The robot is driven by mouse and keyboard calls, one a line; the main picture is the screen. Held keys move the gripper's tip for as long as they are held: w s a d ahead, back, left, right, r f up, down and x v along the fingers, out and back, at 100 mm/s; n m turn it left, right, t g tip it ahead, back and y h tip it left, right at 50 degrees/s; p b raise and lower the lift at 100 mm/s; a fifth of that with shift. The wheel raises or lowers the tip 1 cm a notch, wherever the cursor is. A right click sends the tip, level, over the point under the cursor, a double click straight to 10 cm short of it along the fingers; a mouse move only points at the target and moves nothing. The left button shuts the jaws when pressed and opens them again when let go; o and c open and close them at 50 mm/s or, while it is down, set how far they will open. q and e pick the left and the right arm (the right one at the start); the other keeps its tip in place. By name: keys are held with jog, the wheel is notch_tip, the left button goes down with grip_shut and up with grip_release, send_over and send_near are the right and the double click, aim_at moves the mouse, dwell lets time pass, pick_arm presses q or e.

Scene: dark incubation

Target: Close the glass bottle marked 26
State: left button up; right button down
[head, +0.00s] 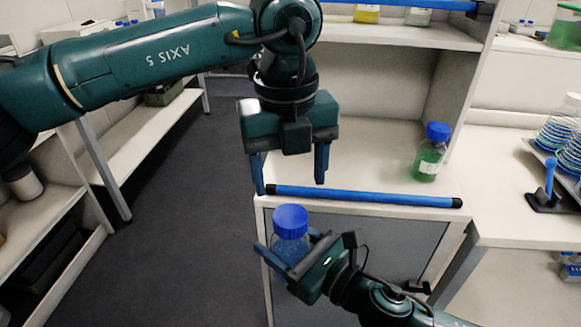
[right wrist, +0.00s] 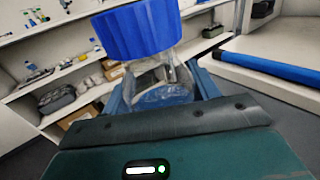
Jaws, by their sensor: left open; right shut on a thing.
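A clear glass bottle (head: 289,249) with a blue cap (head: 290,220) is held upright by my right gripper (head: 293,252), in front of the bench edge. The right gripper is shut on the bottle's body. In the right wrist view the bottle (right wrist: 165,92) stands between the fingers, with the blue cap (right wrist: 137,32) on top of its neck. I cannot tell how tightly the cap sits. No number is readable on the bottle. My left gripper (head: 290,182) is open and empty, pointing down just above the cap, with its fingers apart and not touching it.
A blue rail (head: 365,196) runs along the bench edge (head: 400,211) behind the bottle. Another bottle with green liquid (head: 428,160) and a blue cap stands on the bench. A rack of striped glassware (head: 558,135) is at the far right. The floor (head: 190,220) at left is clear.

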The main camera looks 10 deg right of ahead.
aim_at(290, 215)
pick_arm(q)
jog(key=n, duration=0.4)
jog(key=shift+s+r+n, duration=0.1)
jog(key=shift+r+n, duration=0.1)
jog(key=shift+n, duration=0.2)
jog(key=shift+f, duration=0.1)
jog(key=shift+f, duration=3.95)
jog(key=shift+c, duration=0.2)
